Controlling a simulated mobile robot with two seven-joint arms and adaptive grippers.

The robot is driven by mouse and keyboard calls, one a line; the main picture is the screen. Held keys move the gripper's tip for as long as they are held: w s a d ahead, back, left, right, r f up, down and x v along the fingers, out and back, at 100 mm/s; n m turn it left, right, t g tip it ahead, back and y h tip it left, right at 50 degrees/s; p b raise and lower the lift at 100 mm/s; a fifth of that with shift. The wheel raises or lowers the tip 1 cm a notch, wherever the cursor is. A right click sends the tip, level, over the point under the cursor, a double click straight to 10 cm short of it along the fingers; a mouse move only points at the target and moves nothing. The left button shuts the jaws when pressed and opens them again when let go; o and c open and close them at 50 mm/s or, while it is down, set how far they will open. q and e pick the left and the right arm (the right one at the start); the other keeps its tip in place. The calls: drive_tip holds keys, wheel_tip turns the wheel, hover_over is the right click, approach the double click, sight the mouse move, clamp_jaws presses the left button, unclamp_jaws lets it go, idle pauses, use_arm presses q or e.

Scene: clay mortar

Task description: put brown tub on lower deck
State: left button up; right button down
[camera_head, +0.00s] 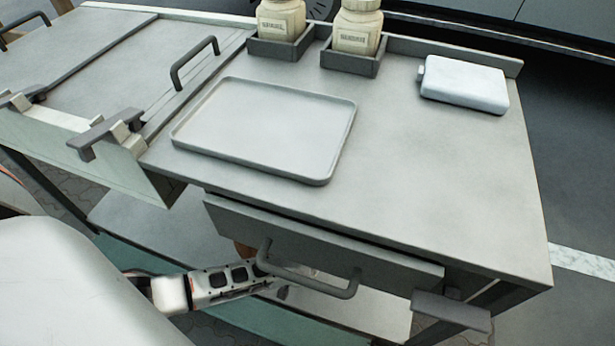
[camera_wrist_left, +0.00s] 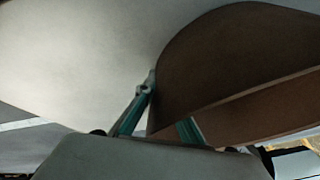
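The brown tub (camera_wrist_left: 235,70) fills the right of the left wrist view, tilted there. In the head view only a small brown patch of it (camera_head: 244,249) shows below the drawer front. My left gripper (camera_wrist_left: 155,85) has one finger outside the tub's wall at its left edge; the other finger's tip is hidden behind the tub. The fingers lean together and look shut on the wall. In the head view my left arm reaches under the tabletop, over the grey lower deck (camera_head: 365,308). Whether the tub touches the deck cannot be told. My right gripper is out of view.
The drawer front (camera_head: 320,243) and its bar handle (camera_head: 310,283) overhang the lower deck and partly hide my left gripper. On the tabletop are an empty tray (camera_head: 265,130), two labelled jars in holders (camera_head: 352,62) and a white box (camera_head: 464,84). The deck's visible front part is clear.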

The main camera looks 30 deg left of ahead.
use_arm(q)
drive_tip(key=shift+o, duration=0.4)
